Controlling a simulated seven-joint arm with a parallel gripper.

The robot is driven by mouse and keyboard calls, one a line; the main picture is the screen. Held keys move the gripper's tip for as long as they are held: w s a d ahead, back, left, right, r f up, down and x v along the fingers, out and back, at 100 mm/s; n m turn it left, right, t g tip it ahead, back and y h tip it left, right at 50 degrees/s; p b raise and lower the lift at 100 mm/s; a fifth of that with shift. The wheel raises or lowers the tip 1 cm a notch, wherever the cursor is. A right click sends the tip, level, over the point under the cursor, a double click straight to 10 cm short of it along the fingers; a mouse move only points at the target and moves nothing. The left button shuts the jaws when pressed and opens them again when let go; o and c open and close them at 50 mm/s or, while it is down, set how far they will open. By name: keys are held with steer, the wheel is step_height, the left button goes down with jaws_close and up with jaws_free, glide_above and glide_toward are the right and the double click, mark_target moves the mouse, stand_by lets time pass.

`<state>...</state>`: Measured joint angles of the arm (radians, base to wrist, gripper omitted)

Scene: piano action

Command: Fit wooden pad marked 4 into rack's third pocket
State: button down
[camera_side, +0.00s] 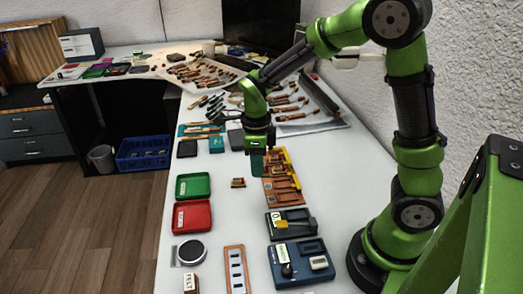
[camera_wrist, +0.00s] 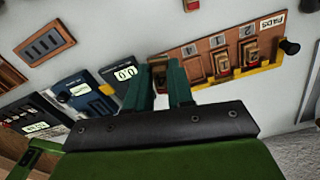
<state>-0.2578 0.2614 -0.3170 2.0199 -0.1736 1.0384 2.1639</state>
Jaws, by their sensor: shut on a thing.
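The brown wooden rack (camera_side: 286,199) lies on the white table, with a yellow rail along one side. In the wrist view the rack (camera_wrist: 205,45) carries a PADS label at its right end and numbered pockets. Wooden pads with red show in pockets near that end (camera_wrist: 250,50). In the wrist view my gripper (camera_wrist: 160,88) is shut on a small wooden pad (camera_wrist: 159,70), seen between the dark green fingers. Its mark is unreadable, and its height above the rack is unclear.
A loose red-and-wood pad (camera_side: 238,183) lies on the table beside the rack. Red (camera_side: 192,216) and green (camera_side: 193,186) trays stand farther left. A dark gauge (camera_side: 290,224) and a blue box (camera_side: 300,264) stand at the rack's near end.

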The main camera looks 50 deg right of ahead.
steer(key=s+d+f+n, duration=0.1)
steer(key=s+d+f, duration=0.1)
steer(key=d, duration=0.6)
steer(key=shift+n, duration=0.7)
steer(key=shift+a+f, duration=0.1)
steer(key=shift+f, duration=2.6)
steer(key=shift+f, duration=0.35)
steer(key=c, duration=0.9)
jaws_free()
step_height(320, 180, up, 7)
